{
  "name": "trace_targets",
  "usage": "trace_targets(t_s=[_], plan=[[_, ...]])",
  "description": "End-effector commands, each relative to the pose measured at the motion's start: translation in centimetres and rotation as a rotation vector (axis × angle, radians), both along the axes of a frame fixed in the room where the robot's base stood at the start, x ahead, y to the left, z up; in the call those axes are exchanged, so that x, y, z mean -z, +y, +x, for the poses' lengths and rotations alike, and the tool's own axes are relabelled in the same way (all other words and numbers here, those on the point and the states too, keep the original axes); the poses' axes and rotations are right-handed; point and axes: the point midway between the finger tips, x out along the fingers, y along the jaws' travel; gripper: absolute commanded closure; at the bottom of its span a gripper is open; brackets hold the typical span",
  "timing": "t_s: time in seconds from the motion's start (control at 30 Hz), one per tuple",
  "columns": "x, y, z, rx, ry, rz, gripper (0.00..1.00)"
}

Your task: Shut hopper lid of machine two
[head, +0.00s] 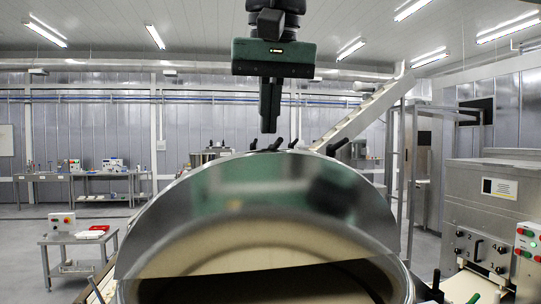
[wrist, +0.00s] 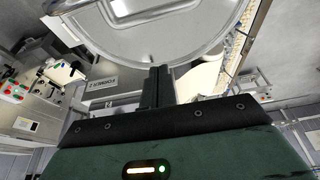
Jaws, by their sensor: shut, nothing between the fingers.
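The hopper lid (head: 255,200) is a large, shiny round steel plate standing raised and tilted over the hopper (head: 403,285) in the head view. The hopper's dark mouth shows below it. My gripper (head: 269,130) is shut and empty, pointing down just above the lid's top edge. In the wrist view, my gripper's fingers (wrist: 158,70) are together, and their tips overlap the near edge of a round steel plate (wrist: 165,38), which looks like the lid. I cannot tell whether the fingers touch it.
Small black knobs (head: 337,146) show along the lid's top edge. An inclined conveyor (head: 362,115) rises behind. A steel machine with buttons (head: 490,215) stands at the right. A small table with a control box (head: 62,222) stands at the left. The air around my gripper is clear.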

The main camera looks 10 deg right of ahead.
Motion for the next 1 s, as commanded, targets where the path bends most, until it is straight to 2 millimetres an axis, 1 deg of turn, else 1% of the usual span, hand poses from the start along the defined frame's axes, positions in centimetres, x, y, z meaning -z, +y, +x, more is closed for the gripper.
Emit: trace_targets(t_s=[0.03,0.2,0.3,0.33,0.4,0.5,0.6,0.73,1.0], plan=[[0.9,0.0,0.2,-0.001,0.004,-0.003,1.00],[4.1,-0.1,1.3,0.000,0.004,-0.002,1.00],[5.9,0.0,2.0,0.001,0.004,-0.002,1.00],[6.2,0.0,1.9,-0.001,0.003,0.000,1.00],[5.7,0.0,0.5,-0.005,0.000,0.003,1.00],[5.8,0.0,-0.6,-0.005,0.000,0.002,1.00],[5.9,0.0,-1.4,-0.002,0.001,0.002,1.00],[6.0,0.0,-1.8,0.000,0.000,0.000,1.00],[6.1,0.0,-1.9,0.001,-0.001,0.000,1.00]])
